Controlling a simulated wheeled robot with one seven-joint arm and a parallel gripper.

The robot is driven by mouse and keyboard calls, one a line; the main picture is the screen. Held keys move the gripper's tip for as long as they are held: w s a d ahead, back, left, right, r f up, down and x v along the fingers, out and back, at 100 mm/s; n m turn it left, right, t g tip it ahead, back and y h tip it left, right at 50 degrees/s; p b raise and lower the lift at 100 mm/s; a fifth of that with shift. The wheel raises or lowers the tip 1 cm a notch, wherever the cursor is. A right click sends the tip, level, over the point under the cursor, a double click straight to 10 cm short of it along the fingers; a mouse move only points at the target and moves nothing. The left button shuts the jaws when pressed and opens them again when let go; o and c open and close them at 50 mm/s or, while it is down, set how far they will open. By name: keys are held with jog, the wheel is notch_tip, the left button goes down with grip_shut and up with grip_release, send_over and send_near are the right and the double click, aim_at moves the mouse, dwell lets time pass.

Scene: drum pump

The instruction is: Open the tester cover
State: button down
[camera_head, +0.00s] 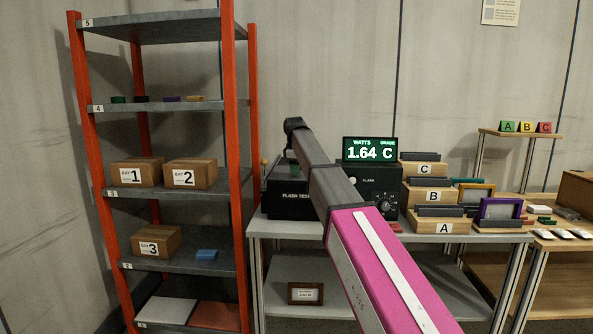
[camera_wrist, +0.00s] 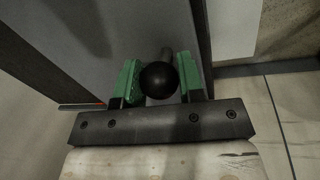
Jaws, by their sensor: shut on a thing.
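The flash tester (camera_head: 290,197) is a dark box on the grey bench, left of centre in the head view, partly behind my arm. My gripper (camera_wrist: 158,82) shows in the wrist view with two green-padded fingers on either side of a black ball knob (camera_wrist: 158,79). The gripper is shut on this knob. A thin grey stem runs from the knob toward a grey panel (camera_wrist: 110,40) behind it. Which part of the tester this panel is, I cannot tell.
Wooden trays lettered A (camera_head: 444,228), B and C stand to the right. An orange-post shelf (camera_head: 236,130) with numbered boxes stands close on the left of the bench.

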jog(key=w, duration=1.9)
jog(key=shift+d, duration=0.3)
jog(key=c, duration=0.8)
grip_release()
jog(key=shift+o, duration=0.2)
jog(key=shift+r, duration=0.1)
notch_tip(320, 180, up, 10)
jog(key=s, duration=0.2)
jog(key=shift+a+r, duration=0.2)
jog(key=shift+a, duration=0.05)
jog(key=shift+s, duration=0.1)
